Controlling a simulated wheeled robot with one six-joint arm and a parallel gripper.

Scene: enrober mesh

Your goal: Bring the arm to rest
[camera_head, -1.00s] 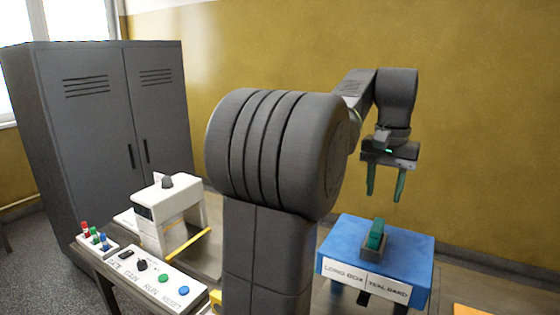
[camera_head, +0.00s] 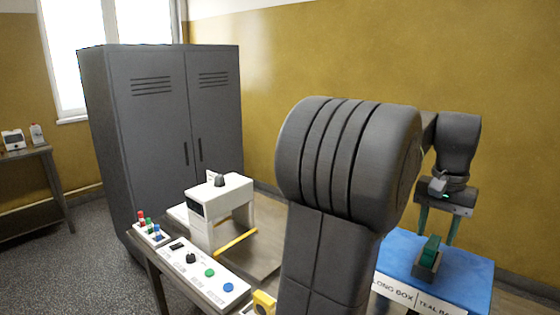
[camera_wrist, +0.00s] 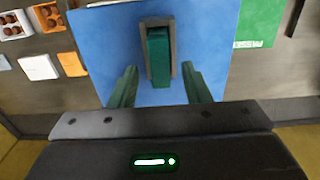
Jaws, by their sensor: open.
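In the wrist view the fingers (camera_wrist: 160,90) stand on either side of a green block, which sits in a grey holder (camera_wrist: 172,60) on the blue top. My arm's large dark link hides part of the table and the box's left side.
A white machine (camera_head: 222,208) with a yellow bar and a button panel (camera_head: 205,273) stand on the table at left. A grey locker (camera_head: 165,130) is behind. In the wrist view, trays of brown balls (camera_wrist: 40,67) lie left and a green sheet (camera_wrist: 260,22) right.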

